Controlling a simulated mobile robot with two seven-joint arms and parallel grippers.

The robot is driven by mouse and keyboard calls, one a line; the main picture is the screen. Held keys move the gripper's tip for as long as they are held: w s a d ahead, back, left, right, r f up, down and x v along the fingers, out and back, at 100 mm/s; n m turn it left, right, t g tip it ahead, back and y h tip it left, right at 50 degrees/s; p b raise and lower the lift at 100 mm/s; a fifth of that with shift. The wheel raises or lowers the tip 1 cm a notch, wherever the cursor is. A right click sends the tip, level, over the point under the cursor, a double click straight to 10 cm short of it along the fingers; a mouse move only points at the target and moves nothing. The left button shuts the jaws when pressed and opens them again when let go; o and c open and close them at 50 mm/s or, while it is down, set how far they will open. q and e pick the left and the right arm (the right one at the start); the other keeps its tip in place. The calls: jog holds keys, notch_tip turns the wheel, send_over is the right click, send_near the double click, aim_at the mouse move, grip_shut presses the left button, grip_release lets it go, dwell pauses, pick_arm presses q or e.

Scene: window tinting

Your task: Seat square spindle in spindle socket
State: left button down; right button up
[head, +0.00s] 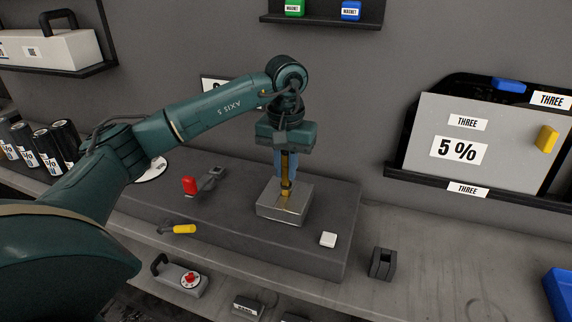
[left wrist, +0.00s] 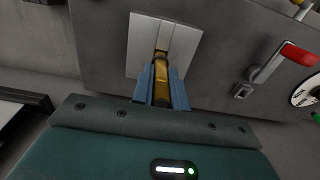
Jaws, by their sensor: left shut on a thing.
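The brass-coloured square spindle (head: 286,180) stands upright between the blue fingers of my left gripper (head: 286,172), which is shut on it. The spindle's lower end is at the top of the grey metal spindle socket block (head: 284,208), on the dark raised slab. In the left wrist view the spindle (left wrist: 162,62) lies between the fingers (left wrist: 162,85), over the pale block (left wrist: 140,40). I cannot tell how deep the spindle's tip is in the socket. My right gripper is in neither view.
A dark clip-like holder (head: 383,263) stands at right on the bench (head: 430,245). A grey panel (head: 490,165) marked 5 % leans on the wall.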

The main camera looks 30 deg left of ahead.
pick_arm(q)
jog(key=shift+f, duration=0.55)
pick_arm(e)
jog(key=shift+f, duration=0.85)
pick_arm(q)
jog(key=c, duration=1.3)
grip_release()
jog(key=shift+r+b, duration=0.3)
jog(key=shift+r, duration=0.2)
notch_tip(320, 180, up, 11)
jog(key=shift+r+p, duration=0.15)
jog(key=shift+p, duration=0.4)
jog(key=shift+r, duration=0.6)
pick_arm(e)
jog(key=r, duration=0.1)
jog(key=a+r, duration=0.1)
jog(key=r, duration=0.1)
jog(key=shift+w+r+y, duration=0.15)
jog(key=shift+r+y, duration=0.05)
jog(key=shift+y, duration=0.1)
